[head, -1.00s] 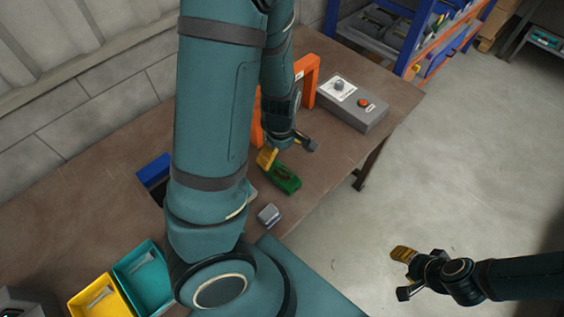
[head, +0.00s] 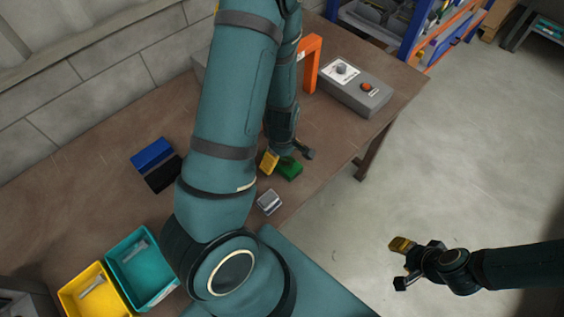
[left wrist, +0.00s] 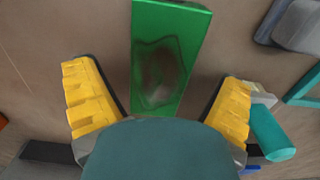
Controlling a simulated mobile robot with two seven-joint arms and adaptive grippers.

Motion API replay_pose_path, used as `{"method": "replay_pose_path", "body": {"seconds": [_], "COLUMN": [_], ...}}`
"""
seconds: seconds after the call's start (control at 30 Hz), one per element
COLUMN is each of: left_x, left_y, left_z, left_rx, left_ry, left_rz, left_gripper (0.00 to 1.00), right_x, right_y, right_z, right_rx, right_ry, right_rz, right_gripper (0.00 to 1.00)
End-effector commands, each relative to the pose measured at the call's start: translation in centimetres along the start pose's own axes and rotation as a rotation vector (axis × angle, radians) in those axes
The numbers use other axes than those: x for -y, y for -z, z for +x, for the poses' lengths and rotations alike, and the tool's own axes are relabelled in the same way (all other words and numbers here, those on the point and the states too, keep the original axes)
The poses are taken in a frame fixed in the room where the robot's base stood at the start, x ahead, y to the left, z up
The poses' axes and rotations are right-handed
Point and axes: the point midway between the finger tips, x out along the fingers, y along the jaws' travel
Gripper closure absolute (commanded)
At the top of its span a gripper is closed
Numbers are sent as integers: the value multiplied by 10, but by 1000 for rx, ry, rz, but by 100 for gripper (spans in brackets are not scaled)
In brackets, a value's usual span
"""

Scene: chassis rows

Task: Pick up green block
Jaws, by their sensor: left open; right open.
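The green block (head: 290,169) lies on the brown table near its front edge, partly hidden by my left gripper in the head view. In the left wrist view the green block (left wrist: 172,50) lies lengthwise ahead, with a dark patch on its top. My left gripper (head: 288,158) is open over the block. In the left wrist view its yellow fingers (left wrist: 165,100) stand apart, one on each side of the block's near end, with gaps. My right gripper (head: 402,264) is open and empty, out over the floor to the right of the table.
A grey metal piece (head: 269,201) lies near the block. A blue block (head: 152,154) and a black block (head: 163,174) lie to the left. Teal (head: 166,291) and yellow (head: 73,297) bins stand front left. An orange frame (head: 311,62) and a grey control box (head: 371,99) stand behind.

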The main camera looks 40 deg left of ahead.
Motion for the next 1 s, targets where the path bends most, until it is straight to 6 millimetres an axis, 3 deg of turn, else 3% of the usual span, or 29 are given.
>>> {"method": "replay_pose_path", "body": {"seconds": [0.13,0.43,0.6,0.67,1.0], "left_x": [0,0,0,0,-1], "left_y": [0,0,0,0,0], "left_z": [17,20,20,20,16], "left_rx": [0,-1,-1,-1,-1], "left_ry": [1,-1,-1,-1,-3], "left_rz": [-1,-1,-1,-1,0], "left_gripper": [5,7,67,85,86], "right_x": [-2,-1,-1,-1,-1], "right_y": [0,0,0,0,0], "right_z": [5,5,5,5,4], "right_rx": [0,0,0,0,0], "right_ry": [-1,-1,-1,-1,-1], "right_rz": [0,0,0,-1,-1], "right_gripper": [53,53,53,53,53]}}
